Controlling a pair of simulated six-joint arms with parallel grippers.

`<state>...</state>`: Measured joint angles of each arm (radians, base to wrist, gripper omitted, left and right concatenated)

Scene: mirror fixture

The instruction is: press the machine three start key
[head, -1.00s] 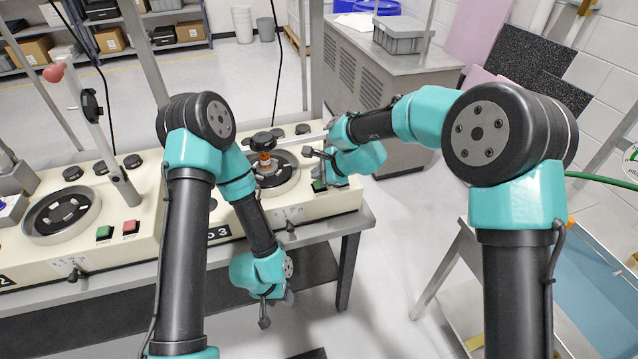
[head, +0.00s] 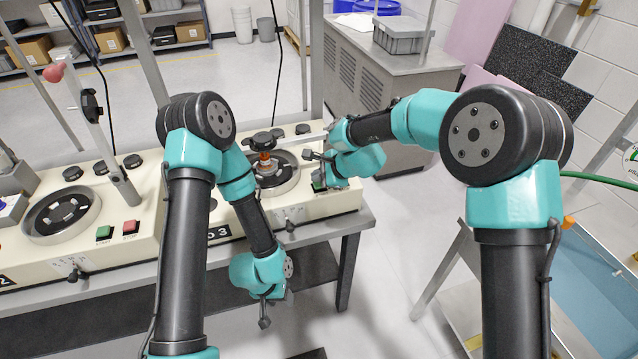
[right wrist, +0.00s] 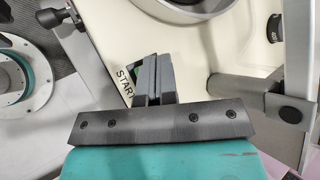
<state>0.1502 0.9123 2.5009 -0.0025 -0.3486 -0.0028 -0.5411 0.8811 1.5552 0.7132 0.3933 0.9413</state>
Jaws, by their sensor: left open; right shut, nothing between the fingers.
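Machine three (head: 335,204) is the cream unit with the "3" label in the head view. Its green start key (head: 318,187) sits at its front right, partly hidden by my right gripper (head: 316,168). In the right wrist view the shut fingers (right wrist: 151,62) cover much of the key, with a green part (right wrist: 132,68) showing left of them beside the START lettering (right wrist: 124,80). The fingertips are at the key; I cannot tell whether they touch it. My left gripper (head: 264,308) is open and empty, hanging in front of the bench, below the machine.
A round polishing plate (head: 283,178) with an orange-and-black holder (head: 264,158) stands left of the key. The neighbouring machine (head: 130,205) has its own green key (head: 104,233) and red key (head: 131,227).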

